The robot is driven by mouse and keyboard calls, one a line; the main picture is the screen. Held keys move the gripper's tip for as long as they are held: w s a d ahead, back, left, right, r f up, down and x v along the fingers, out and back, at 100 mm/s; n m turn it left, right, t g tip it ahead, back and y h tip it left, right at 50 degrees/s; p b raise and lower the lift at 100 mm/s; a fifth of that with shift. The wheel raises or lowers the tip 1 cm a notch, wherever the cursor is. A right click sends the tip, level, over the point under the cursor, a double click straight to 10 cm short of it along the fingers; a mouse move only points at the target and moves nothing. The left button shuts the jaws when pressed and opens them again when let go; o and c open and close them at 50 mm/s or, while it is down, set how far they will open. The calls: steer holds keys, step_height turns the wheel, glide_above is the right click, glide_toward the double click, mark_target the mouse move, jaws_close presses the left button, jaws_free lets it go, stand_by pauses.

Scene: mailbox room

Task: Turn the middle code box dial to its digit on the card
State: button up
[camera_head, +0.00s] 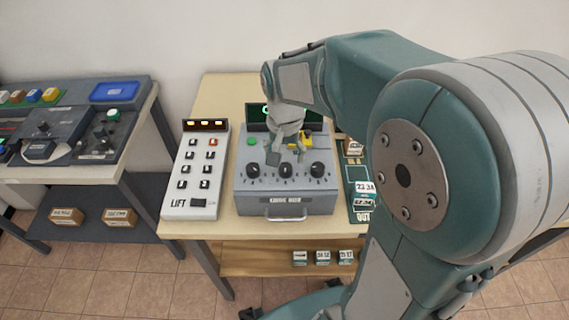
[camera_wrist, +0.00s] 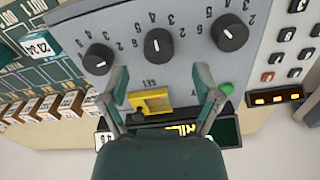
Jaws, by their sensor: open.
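The grey code box (camera_head: 285,200) stands on the table with three black dials in a row. The middle dial (camera_head: 285,170) is between a left dial (camera_head: 253,170) and a right dial (camera_head: 317,170). In the upside-down wrist view the middle dial (camera_wrist: 158,43) has digits around it; its exact setting is hard to read. My gripper (camera_head: 284,152) is above the panel, behind the middle dial. In the wrist view my gripper (camera_wrist: 160,80) is open and empty, its fingers apart on the display side of the middle dial. I cannot make out a code card.
A yellow part (camera_wrist: 150,102) on the panel lies between my fingers. A dark display (camera_head: 258,116) with green characters stands behind, partly hidden by my arm. A white LIFT keypad (camera_head: 196,172) is left of the box. A green board (camera_head: 360,190) with small number blocks is right.

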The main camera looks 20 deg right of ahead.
mark_target(284, 167)
step_height(284, 167, up, 8)
steer(key=shift+f, duration=0.15)
steer(key=shift+a, duration=0.1)
stand_by(0.4)
